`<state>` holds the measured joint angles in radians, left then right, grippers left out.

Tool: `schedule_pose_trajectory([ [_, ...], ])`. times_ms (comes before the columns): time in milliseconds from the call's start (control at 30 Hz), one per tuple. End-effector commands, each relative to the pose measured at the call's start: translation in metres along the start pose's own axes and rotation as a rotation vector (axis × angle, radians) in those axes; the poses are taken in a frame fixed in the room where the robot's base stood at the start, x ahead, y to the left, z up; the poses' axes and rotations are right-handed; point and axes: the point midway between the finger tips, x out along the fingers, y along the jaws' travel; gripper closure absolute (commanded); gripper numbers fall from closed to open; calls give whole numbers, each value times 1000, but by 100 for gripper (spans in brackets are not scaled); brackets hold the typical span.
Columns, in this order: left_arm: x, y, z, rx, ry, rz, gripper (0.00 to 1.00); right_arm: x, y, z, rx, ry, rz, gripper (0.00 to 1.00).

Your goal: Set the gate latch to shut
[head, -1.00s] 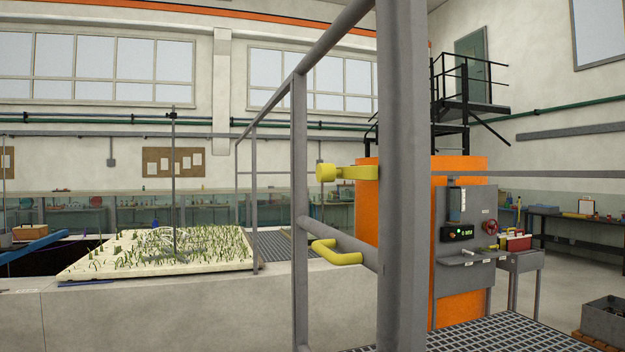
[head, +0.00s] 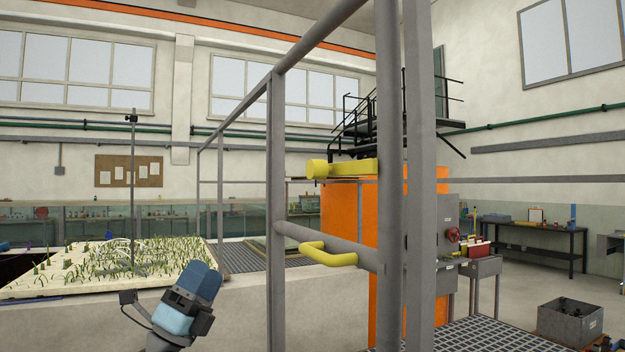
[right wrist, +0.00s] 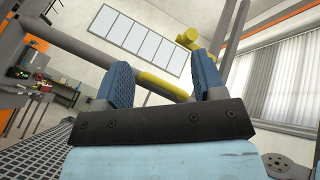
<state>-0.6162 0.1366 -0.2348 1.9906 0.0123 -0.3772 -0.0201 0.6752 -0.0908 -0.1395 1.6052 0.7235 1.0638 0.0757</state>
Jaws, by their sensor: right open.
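The gate is a grey rail frame (head: 277,215). A yellow latch bar (head: 348,168) with a round knob at its left end lies level near its right post. Its right end is hidden by the post. A yellow bent handle (head: 330,256) sits lower on the gate's middle rail. My right gripper (head: 205,281), with blue fingers, is left of the gate and below the handle in the head view, apart from both. In the right wrist view its jaws (right wrist: 163,72) are open and empty, with the handle (right wrist: 163,86) and latch knob (right wrist: 188,38) beyond. My left gripper is not visible.
Grey posts (head: 420,180) stand at the gate's right side. Behind are an orange column (head: 345,215) and a grey cabinet with a red wheel (head: 453,234). A planted bed (head: 105,265) lies at left. Grating (head: 480,335) covers the lower right floor.

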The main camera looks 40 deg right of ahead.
Motion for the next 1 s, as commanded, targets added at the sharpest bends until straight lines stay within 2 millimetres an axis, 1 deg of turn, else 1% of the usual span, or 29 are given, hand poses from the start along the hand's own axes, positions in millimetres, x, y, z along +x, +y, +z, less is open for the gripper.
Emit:
schedule_pose_trajectory([
  [33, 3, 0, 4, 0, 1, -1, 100, 23, -11, 2, 54, 105, 6, 37],
  [100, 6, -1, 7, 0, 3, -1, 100, 50, -24, 2, 123, 244, 25, 37],
  [200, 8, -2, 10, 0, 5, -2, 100, 85, -45, 0, 223, 437, 60, 37],
  [300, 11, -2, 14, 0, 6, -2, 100, 114, -66, -2, 317, 615, 103, 37],
  [400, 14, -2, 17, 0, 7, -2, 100, 135, -86, -4, 396, 764, 150, 37],
  [533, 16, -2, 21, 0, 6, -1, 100, 153, -106, -5, 469, 902, 201, 37],
  [600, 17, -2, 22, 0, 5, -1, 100, 158, -114, -5, 494, 947, 222, 37],
  [700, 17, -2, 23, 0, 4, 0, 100, 163, -120, -6, 513, 984, 239, 37],
  [867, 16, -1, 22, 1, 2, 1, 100, 171, -116, -16, 517, 999, 243, 37],
  [1000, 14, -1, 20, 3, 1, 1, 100, 185, -105, -34, 517, 998, 240, 37],
])
